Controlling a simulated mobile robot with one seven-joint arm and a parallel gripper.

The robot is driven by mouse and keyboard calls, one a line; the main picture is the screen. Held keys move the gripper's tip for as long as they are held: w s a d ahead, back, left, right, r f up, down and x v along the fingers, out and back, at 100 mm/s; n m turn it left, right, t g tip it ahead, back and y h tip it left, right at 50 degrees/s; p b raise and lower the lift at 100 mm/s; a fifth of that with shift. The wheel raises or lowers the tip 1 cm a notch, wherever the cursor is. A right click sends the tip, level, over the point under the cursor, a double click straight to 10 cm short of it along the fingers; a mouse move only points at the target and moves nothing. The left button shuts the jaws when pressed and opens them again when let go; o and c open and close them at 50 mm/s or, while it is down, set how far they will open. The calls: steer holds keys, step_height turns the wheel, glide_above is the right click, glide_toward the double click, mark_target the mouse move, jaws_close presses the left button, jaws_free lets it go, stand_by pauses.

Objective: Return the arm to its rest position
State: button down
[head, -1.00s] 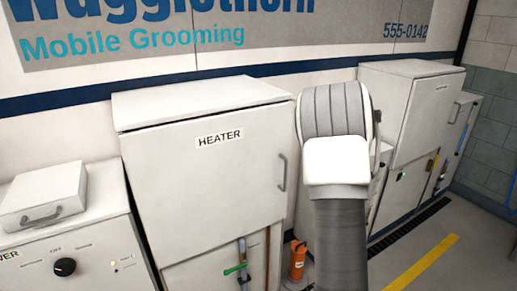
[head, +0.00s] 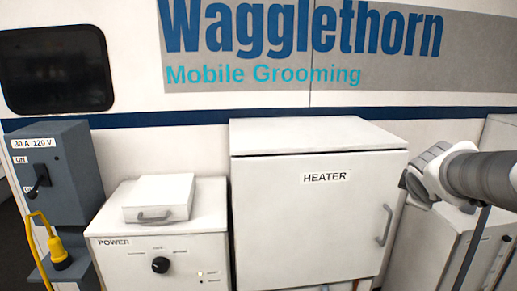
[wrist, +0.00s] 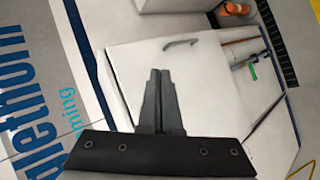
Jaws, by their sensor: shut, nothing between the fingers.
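My arm comes in from the right edge in the head view, in front of the right side of the white heater cabinet (head: 310,225). The end of the arm is by the cabinet's door handle in the picture; I cannot tell the gap, and the fingers are not clear there. In the wrist view my gripper (wrist: 160,75) has its two dark fingers together, with nothing between them. The cabinet's white door (wrist: 205,75) and its handle (wrist: 181,43) lie beyond the fingertips in that view.
A power cabinet (head: 115,265) with a white lidded box (head: 158,197) on top stands left of the heater. A grey electrical box (head: 75,165) with a yellow cable (head: 45,235) is further left. An orange cylinder (wrist: 235,9) and green valve handle (wrist: 253,71) show in the wrist view.

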steer(key=s+a+f+m+g+y, duration=0.2)
steer(key=s+a+m, duration=0.3)
steer(key=s+a, duration=0.4)
steer(key=s+a+f+m+g+y, duration=0.2)
steer(key=s+a+f+m, duration=0.3)
steer(key=s+a, duration=0.5)
steer(key=shift+s+a+f+m+y, duration=0.2)
steer(key=shift+s+m+y, duration=0.1)
steer(key=shift+s+y, duration=0.65)
steer(key=shift+s, duration=0.15)
